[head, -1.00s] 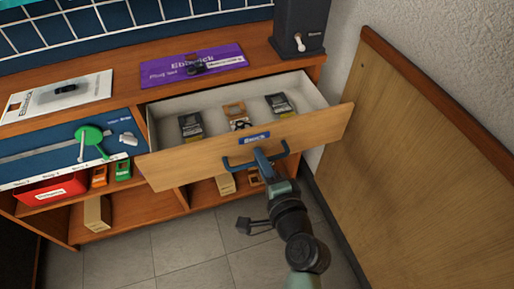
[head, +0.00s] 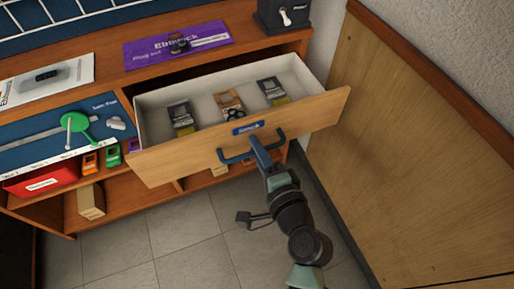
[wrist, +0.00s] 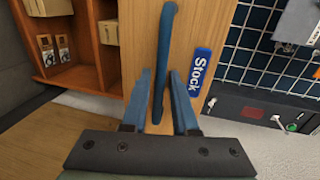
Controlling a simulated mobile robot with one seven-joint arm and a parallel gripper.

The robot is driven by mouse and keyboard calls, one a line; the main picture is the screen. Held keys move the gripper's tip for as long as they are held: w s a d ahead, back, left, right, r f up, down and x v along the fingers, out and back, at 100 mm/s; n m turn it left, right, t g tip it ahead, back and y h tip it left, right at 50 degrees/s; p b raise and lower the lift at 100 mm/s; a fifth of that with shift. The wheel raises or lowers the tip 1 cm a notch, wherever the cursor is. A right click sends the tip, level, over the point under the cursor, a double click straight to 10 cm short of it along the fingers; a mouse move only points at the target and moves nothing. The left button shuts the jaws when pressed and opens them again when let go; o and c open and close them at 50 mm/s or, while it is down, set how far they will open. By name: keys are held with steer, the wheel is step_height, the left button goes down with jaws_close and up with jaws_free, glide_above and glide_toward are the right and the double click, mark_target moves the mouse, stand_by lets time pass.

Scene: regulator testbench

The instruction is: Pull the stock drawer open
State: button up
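The stock drawer has a light wood front (head: 185,158) with a blue label and a blue bar handle (head: 226,157). It stands well out from the cabinet, and its pale interior shows. My gripper (head: 256,148) is at the handle, with the arm reaching up from below. In the wrist view, the "Stock" label (wrist: 200,72) is right of the handle (wrist: 166,40). Exact finger contact is hard to see.
Inside the drawer lie a dark packet (head: 181,118), an orange-topped packet (head: 229,103) and another dark packet (head: 271,90). A wooden panel (head: 400,150) stands close at the right. Grey floor tiles (head: 180,235) below are clear. A purple mat (head: 150,52) lies on the counter.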

steer(key=shift+s, duration=0.1)
steer(key=p+v, duration=0.1)
steer(key=v, duration=1.1)
steer(key=shift+s+p, duration=0.35)
steer(key=shift+d+r, duration=0.1)
steer(key=shift+d, duration=0.05)
